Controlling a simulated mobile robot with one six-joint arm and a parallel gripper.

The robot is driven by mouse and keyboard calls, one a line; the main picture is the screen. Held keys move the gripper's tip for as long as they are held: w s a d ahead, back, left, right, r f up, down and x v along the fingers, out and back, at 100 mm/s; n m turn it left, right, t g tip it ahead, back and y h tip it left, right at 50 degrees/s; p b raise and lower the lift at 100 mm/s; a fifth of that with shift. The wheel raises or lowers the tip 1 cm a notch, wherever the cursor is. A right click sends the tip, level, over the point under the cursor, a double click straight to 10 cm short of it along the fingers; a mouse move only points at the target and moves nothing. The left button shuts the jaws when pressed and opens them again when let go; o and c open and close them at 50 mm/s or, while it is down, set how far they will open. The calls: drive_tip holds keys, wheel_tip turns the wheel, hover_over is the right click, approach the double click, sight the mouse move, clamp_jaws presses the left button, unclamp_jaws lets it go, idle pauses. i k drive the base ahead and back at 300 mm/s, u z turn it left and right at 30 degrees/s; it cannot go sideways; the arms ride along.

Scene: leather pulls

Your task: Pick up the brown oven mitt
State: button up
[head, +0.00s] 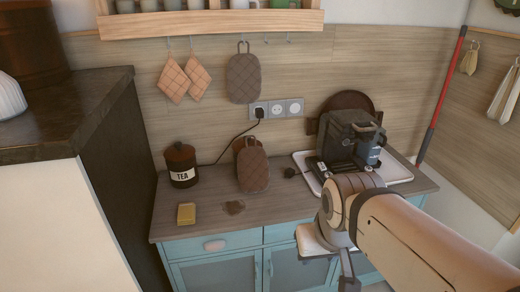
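A brown quilted oven mitt (253,171) with a hanging loop stands upright at the back of the wooden counter, its lower end at the counter top. A similar brown quilted mitt (243,80) hangs by its loop from a hook on the wall above. My arm reaches in from the lower right and bends down in front of the counter. A dark part at its end, seemingly my gripper (349,284), is cut off by the bottom edge, below and right of both mitts. Its fingers are not clear, and no mitt shows at it.
A black TEA canister (181,165) and a yellow sponge (186,214) are left of the standing mitt. A coffee machine (350,139) on a white tray (398,170) is to the right. Two orange potholders (185,78) hang above. A tall cabinet (110,170) borders the counter's left.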

sight(252, 168)
drive_tip(key=u, duration=0.3)
drive_tip(key=i, duration=1.1)
drive_tip(key=u, duration=0.8)
